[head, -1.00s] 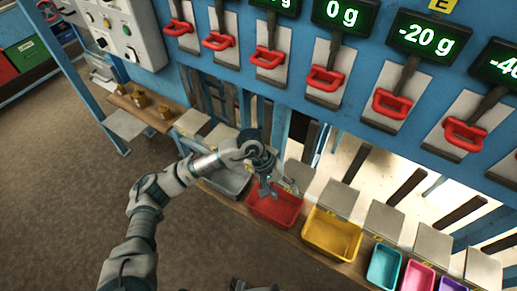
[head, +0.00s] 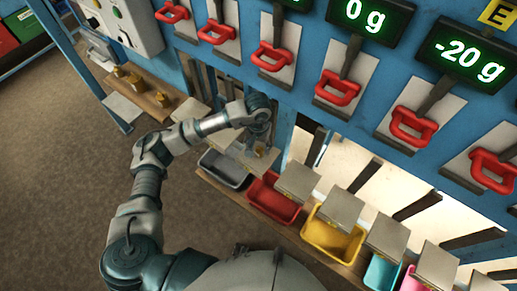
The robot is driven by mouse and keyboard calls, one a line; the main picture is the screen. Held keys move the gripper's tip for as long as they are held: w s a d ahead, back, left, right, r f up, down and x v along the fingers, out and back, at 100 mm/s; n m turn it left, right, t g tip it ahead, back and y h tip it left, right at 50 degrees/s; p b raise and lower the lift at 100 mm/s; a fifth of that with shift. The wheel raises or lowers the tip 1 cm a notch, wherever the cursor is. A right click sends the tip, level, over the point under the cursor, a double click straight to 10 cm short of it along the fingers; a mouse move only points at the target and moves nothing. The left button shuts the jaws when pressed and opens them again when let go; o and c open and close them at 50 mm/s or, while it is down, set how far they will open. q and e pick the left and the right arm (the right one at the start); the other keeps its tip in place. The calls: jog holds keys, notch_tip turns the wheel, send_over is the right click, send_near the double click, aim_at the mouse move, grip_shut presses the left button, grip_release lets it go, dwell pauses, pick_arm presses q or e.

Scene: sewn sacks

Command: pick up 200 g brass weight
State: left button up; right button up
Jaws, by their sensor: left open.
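Several brass weights sit on a wooden shelf (head: 146,97) at the left; one brass weight (head: 163,100) stands near its right end. I cannot read any marking, so I cannot tell which is 200 g. A small brass-coloured piece (head: 261,149), likely a weight, shows at the fingers of my left gripper (head: 258,145), over a grey plate (head: 247,157). The left gripper points down and is open around or beside that piece; contact is too small to tell. My right gripper is not in view.
A grey bin (head: 222,170), a red bin (head: 272,200) and a yellow bin (head: 333,238) stand along the bench below grey plates. Red handles (head: 337,88) hang on the blue frame above. Displays read 0 g (head: 368,12) and -20 g (head: 468,60).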

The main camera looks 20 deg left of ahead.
pick_arm(q)
notch_tip(320, 180, down, 2)
jog(key=shift+d+f, duration=0.25)
jog(key=shift+d, duration=0.2)
jog(key=c, duration=0.7)
jog(key=shift+a, duration=0.15)
jog(key=c, duration=0.4)
jog(key=shift+a, duration=0.15)
grip_shut()
